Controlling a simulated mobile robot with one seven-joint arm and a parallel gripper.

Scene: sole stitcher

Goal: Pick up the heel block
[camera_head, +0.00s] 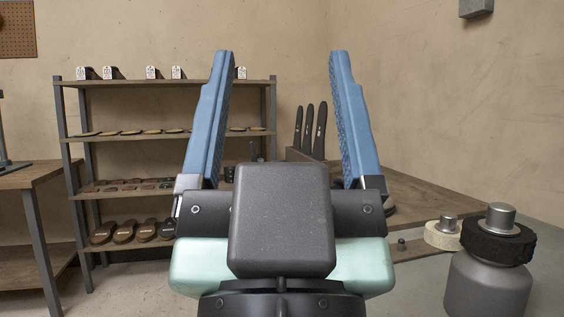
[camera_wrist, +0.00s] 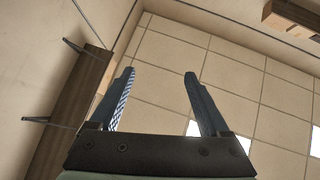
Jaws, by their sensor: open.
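My gripper (camera_head: 282,55) points upward in the head view, its two blue fingers wide apart with nothing between them. It also shows open and empty in the wrist view (camera_wrist: 160,73). I cannot make out for sure which thing is the heel block. Small black-and-white blocks (camera_head: 113,73) stand on the top board of the shelf rack at the back left, but they are too small to identify. My gripper is in front of the rack and apart from everything. It hides part of the rack's right side and of the table behind it.
The shelf rack (camera_head: 170,138) also holds flat soles and brown shoe-like pieces (camera_head: 124,231). A wooden table (camera_head: 420,196) with dark upright handles (camera_head: 320,130) is behind right. A grey canister (camera_head: 488,284) stands front right. A workbench (camera_head: 30,177) is left. The wrist view shows ceiling tiles (camera_wrist: 175,50).

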